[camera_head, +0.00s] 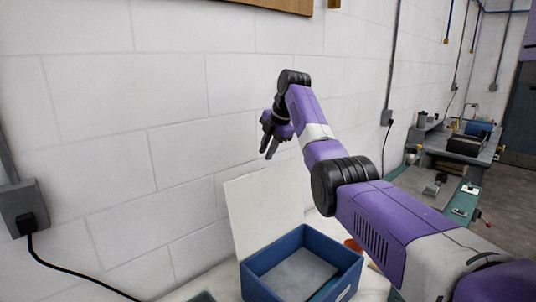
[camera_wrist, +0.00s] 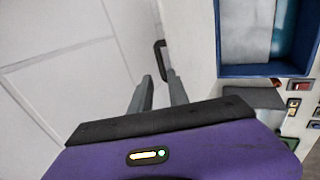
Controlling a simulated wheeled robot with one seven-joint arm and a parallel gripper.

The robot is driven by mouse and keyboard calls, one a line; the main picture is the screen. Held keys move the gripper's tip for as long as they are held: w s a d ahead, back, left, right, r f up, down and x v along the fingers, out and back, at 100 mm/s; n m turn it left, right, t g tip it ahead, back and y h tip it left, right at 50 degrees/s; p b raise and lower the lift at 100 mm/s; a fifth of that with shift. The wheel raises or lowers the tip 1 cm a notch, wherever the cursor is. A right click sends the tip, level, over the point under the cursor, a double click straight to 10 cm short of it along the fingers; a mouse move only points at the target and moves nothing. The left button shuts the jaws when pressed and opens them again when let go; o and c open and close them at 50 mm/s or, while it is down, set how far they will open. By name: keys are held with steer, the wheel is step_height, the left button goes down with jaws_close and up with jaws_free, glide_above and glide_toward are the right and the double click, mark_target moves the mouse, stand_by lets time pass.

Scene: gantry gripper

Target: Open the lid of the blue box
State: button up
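The blue box (camera_head: 345,259) stands low in the head view, its top uncovered and its pale inside floor showing. A white panel (camera_head: 262,208), which looks like its lid, stands raised and tilted back on the box's wall side. In the wrist view the blue box (camera_wrist: 265,70) is at the upper right, and a dark handle (camera_wrist: 158,45) shows at the edge of the pale panel. My gripper (camera_head: 269,153) is above the panel, fingers pointing down. In the wrist view its fingertips (camera_wrist: 159,77) are apart with nothing between them, close to the handle but seemingly not around it.
A white block wall (camera_head: 105,125) runs close behind the panel and my gripper. A red round object (camera_head: 352,245) is just behind the box's right side. Several small items (camera_wrist: 296,100) lie beside the box. A cluttered workbench (camera_head: 450,165) is farther back right.

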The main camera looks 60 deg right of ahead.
steer(key=shift+w+d+r, duration=0.1)
steer(key=shift+w+r, duration=0.1)
steer(key=shift+r, duration=0.75)
steer(key=shift+w+d+r, duration=0.1)
steer(key=shift+w+r, duration=0.1)
steer(key=shift+r, duration=0.7)
steer(key=shift+s, duration=0.1)
